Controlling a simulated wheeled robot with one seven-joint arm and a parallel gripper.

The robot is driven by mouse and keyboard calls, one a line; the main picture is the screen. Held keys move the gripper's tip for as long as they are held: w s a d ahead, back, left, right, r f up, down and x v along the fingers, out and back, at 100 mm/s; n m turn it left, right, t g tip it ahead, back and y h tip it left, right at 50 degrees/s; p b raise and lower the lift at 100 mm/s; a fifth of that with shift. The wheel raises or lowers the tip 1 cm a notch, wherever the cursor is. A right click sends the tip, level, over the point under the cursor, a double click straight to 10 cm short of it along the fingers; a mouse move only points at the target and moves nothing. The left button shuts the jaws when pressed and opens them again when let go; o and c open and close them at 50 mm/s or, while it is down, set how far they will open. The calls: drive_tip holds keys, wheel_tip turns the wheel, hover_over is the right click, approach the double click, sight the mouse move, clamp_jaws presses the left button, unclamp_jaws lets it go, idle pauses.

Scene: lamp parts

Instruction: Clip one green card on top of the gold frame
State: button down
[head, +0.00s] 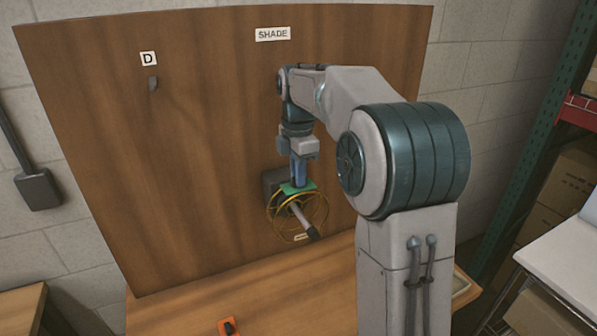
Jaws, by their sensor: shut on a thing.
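The gold frame (272,215) is a round wire frame in front of the brown wooden board, low and near the middle of the head view. A grey rod with a dark end runs through it. A green card (297,188) lies at the top of the frame, directly under my gripper (299,182). My gripper points down and is shut on the green card. The fingers hide part of the card. I cannot tell whether the card touches the frame's top wire.
The wooden board (190,150) stands behind, with a "SHADE" label (272,34) and a "D" label (148,58) above a small grey peg (153,84). An orange block (229,327) sits at the table's front. A grey box (274,181) is behind the frame.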

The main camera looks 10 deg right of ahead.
drive_tip(key=shift+r, duration=0.2)
drive_tip(key=c, duration=1.3)
unclamp_jaws()
drive_tip(key=shift+c, duration=0.2)
wheel_tip(320, 180, up, 13)
drive_tip(key=s+f+m+t, duration=0.2)
drive_tip(key=s+f+m, duration=0.7)
drive_tip(key=s, duration=0.4)
drive_tip(key=s+f+m+t, duration=0.1)
drive_tip(key=s+f+m, duration=0.9)
drive_tip(key=s, duration=0.4)
drive_tip(key=shift+m+t, duration=0.4)
drive_tip(key=shift+m, duration=0.2)
